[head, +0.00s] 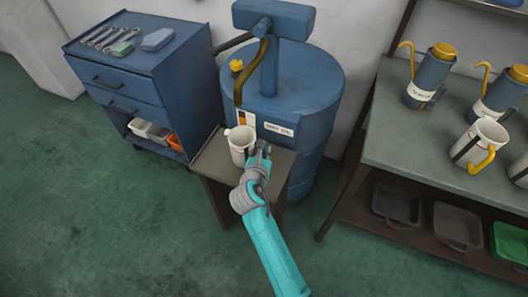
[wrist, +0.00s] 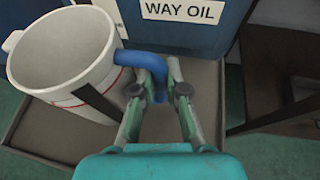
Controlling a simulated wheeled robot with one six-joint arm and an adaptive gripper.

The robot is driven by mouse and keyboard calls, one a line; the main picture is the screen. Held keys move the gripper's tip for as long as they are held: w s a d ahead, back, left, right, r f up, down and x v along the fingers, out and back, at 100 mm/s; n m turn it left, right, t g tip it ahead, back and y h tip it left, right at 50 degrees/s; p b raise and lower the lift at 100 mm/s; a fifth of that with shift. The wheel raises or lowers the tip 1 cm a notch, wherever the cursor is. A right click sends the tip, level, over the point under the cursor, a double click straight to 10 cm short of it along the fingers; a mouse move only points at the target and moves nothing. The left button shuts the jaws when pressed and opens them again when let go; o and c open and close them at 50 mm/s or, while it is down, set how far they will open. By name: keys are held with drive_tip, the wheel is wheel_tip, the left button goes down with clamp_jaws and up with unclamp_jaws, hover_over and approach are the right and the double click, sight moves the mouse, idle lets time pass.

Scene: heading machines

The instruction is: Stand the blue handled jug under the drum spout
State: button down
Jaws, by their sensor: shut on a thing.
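The white jug with the blue handle (head: 238,153) is upright at the small brown stand (head: 215,163), in front of the blue drum (head: 318,80). The brown drum spout (head: 239,92) comes down just above the jug's mouth. In the wrist view the jug (wrist: 95,75) is at the left and its blue handle (wrist: 142,62) reaches between my fingers. My gripper (head: 262,150) is shut on that handle, to the right of the jug; it also shows in the wrist view (wrist: 160,92). The jug's base looks to be on the stand, but contact is partly hidden.
A blue drawer cabinet (head: 120,75) with spanners on top stands at the left. At the right, a grey bench (head: 400,140) holds several jugs, including a white one with a yellow handle (head: 480,143); trays are below. The green floor in front is clear.

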drive_tip(key=shift+f, duration=0.15)
drive_tip(key=c, duration=1.2)
unclamp_jaws()
drive_tip(key=v, duration=1.2)
